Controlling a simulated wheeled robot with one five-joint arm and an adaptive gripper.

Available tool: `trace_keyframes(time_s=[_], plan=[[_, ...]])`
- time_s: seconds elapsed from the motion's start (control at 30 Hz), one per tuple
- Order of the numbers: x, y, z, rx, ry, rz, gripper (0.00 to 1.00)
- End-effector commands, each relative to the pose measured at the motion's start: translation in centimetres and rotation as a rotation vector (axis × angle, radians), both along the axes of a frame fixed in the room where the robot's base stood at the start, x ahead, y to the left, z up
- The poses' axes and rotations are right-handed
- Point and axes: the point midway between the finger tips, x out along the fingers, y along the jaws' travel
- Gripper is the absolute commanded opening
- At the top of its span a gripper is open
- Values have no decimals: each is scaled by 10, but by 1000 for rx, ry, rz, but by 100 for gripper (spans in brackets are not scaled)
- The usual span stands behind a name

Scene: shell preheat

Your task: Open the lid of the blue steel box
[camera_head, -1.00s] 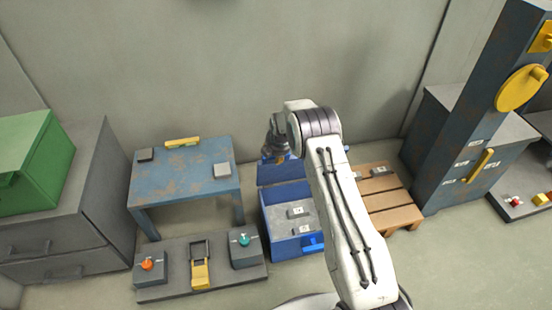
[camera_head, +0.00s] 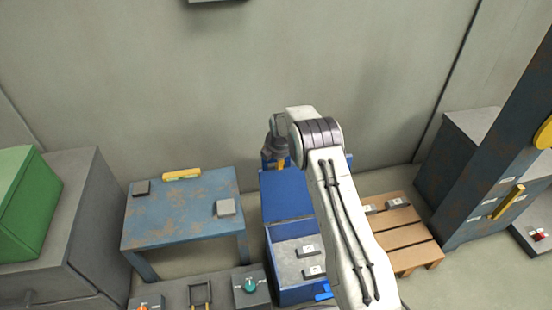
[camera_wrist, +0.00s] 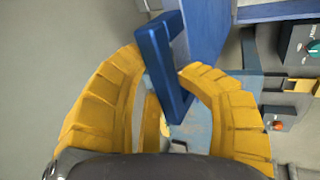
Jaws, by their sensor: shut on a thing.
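The blue steel box (camera_head: 298,294) stands on the floor near the wall, with its inside in view. Its blue lid (camera_head: 287,197) is raised at the back of the box. My gripper (camera_head: 281,160) is at the lid's top edge, partly hidden by my arm in the head view. In the wrist view, my gripper's yellow fingers (camera_wrist: 165,85) are closed around the blue lid handle (camera_wrist: 158,62). The lid panel (camera_wrist: 208,35) shows behind the handle there.
Two labelled grey blocks (camera_head: 307,251) lie in the box. A wooden pallet (camera_head: 410,241) and a blue-grey column (camera_head: 497,170) are to the right. The wall is close behind the lid.

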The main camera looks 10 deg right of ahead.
Motion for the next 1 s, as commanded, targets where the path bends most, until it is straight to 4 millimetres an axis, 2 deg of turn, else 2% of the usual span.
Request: trace_keyframes(time_s=[0.4, 0.43, 0.6, 0.87, 1.0], plan=[[-2, 1, -4, 0, 6, 1, 0], [-2, 1, -4, 0, 6, 1, 38], [-1, 0, -3, 0, 6, 0, 53], [-1, 0, -1, 0, 3, 0, 53], [-3, 0, 6, 0, 1, 0, 53]])
